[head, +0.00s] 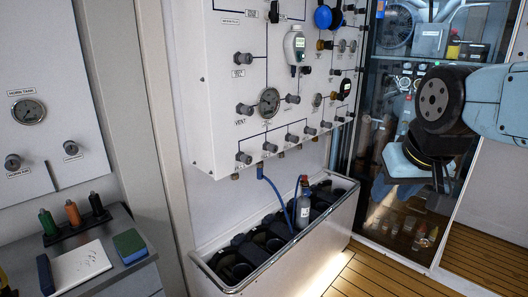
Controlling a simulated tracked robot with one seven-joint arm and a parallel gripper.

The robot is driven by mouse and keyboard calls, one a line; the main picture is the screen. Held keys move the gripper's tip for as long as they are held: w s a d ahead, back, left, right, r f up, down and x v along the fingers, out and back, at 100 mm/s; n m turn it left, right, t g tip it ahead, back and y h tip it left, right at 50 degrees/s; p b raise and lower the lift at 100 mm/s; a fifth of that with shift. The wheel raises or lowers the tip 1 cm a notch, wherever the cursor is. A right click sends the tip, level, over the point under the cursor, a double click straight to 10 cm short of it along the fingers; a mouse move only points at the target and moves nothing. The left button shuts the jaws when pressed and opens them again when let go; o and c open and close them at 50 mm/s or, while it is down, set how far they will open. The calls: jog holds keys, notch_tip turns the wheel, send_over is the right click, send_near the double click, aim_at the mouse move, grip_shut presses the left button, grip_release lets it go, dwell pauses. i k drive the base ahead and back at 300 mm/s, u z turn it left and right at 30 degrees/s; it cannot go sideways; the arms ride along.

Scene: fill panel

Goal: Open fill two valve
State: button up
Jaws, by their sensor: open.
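The white fill panel (228,95) hangs on the wall in the centre of the head view. A row of grey valve knobs runs along its lower edge, including a left one (243,157), a second (270,147) and a third (291,138). Their labels are too small to read, so I cannot tell which is fill two or how far each is turned. My gripper (440,183) hangs at the right, pointing down, well apart from the panel and touching none of its knobs. Its fingers are small and dark, and it appears empty.
A white trough (300,250) with black holders stands below the panel. A grey cylinder (303,205) stands in it, with a blue hose (275,190) nearby. A glass cabinet (385,130) is behind my arm. A desk (125,270) stands at lower left. Wooden floor (375,280) is clear at lower right.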

aim_at(272, 147)
jog(key=u, duration=0.85)
jog(key=i, duration=0.5)
